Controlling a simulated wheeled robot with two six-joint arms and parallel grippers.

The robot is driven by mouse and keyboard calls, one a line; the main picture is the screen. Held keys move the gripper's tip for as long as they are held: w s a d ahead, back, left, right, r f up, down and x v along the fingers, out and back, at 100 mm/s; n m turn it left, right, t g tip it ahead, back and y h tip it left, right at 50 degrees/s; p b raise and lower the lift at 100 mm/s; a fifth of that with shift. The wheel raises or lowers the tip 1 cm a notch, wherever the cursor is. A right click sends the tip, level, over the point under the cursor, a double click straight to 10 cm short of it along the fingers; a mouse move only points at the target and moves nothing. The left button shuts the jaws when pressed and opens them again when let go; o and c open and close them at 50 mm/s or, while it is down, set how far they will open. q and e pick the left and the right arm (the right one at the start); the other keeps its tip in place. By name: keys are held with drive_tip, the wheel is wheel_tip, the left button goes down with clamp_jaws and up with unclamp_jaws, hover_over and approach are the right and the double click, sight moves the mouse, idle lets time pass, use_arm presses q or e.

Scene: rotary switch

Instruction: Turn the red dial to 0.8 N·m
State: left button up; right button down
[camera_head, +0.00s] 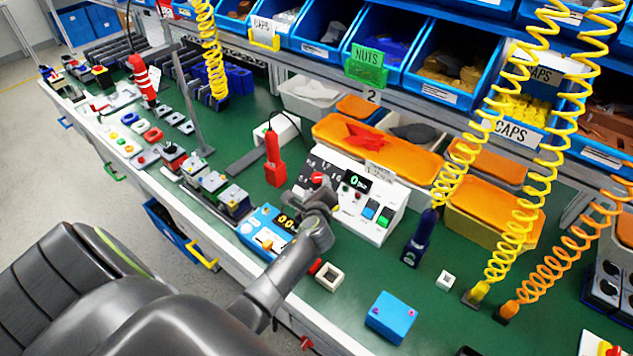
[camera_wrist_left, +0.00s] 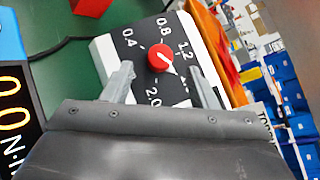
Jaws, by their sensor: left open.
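The red dial (camera_head: 317,178) is on the left part of a white sloped console (camera_head: 379,231). In the left wrist view the dial (camera_wrist_left: 158,56) sits on a dark scale marked 0.4, 0.8, 1.2 and 2.0. Its white pointer is aimed to the lower right, past 1.2, toward a mark that is hard to read. My left gripper (camera_wrist_left: 160,68) is open, with one finger on each side of the dial and visible gaps between. In the head view my left gripper (camera_head: 316,190) is just in front of the dial. My right gripper is not in view.
A blue meter (camera_head: 260,222) with a yellow 0.0 readout stands left of the console. A red tool (camera_head: 274,160) stands behind it. Yellow coiled cables (camera_head: 512,220) hang at the right.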

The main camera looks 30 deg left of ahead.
sight(317, 178)
use_arm(q)
drive_tip(key=shift+x, duration=2.05)
drive_tip(key=c, duration=1)
drive_tip(key=shift+o, duration=0.2)
